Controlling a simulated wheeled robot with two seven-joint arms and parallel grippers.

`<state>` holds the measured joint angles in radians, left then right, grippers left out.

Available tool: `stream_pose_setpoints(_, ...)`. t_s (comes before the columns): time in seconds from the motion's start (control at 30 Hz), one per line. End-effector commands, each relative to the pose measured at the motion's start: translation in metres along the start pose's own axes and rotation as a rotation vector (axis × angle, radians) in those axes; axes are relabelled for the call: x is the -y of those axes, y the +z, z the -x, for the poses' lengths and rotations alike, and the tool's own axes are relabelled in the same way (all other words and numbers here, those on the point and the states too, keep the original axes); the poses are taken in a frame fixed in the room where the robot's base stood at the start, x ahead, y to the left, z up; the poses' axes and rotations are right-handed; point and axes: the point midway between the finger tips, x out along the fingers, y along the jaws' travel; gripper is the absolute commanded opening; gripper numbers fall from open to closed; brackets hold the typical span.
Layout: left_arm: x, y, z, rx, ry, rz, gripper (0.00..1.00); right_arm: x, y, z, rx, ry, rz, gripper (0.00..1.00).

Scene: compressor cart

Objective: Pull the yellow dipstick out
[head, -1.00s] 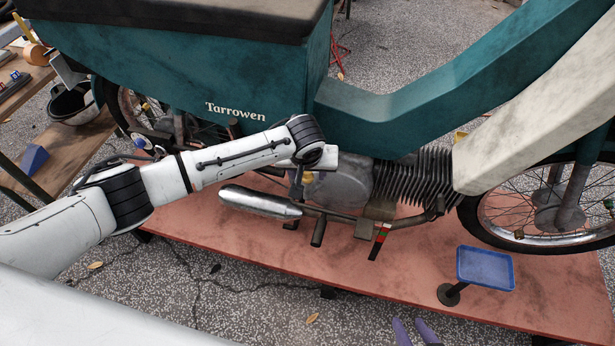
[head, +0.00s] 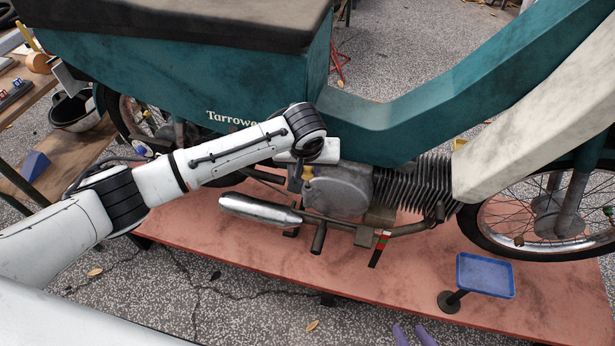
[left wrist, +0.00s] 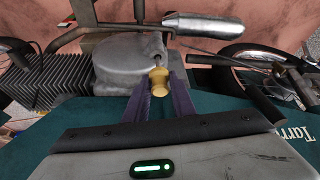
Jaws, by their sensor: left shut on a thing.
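The yellow dipstick (head: 308,173) shows its rounded cap at the left side of the grey engine case (head: 342,190). In the left wrist view, the yellow cap (left wrist: 158,80) sits between the two purple fingers of my left gripper (left wrist: 159,88), which is shut on it. A short thin shaft shows between the cap and the engine case; its lower end is hidden. In the head view, my left gripper (head: 306,166) is mostly hidden by its own wrist. The purple fingertips of my right gripper (head: 413,335) show at the bottom edge, apart and empty.
The teal moped (head: 190,75) stands on a red platform (head: 260,260); its body overhangs the engine. A silver exhaust (head: 258,209) runs below my left wrist. A blue tray (head: 486,274) on a stand is at the right, empty. A wooden bench (head: 70,155) is at the left.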

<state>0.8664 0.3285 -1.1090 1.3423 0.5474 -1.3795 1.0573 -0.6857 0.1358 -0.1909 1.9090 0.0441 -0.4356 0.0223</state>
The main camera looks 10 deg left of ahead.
Motion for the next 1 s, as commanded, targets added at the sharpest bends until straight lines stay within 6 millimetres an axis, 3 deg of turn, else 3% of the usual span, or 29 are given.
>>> stream_pose_setpoints(0.1, -0.001, -0.010, 0.024, -0.002, 0.003, 0.001, 0.02, 0.000, -0.002, 0.002, 0.000, 0.000, 0.000, 0.31)
stream_pose_setpoints(0.3, 0.000, -0.020, 0.047, -0.001, 0.000, 0.000, 0.02, 0.000, -0.002, 0.002, 0.000, 0.000, 0.000, 0.31)
stream_pose_setpoints(1.0, 0.000, -0.030, 0.074, 0.001, -0.001, 0.001, 0.02, 0.002, -0.022, 0.023, 0.001, 0.000, 0.000, 0.31)
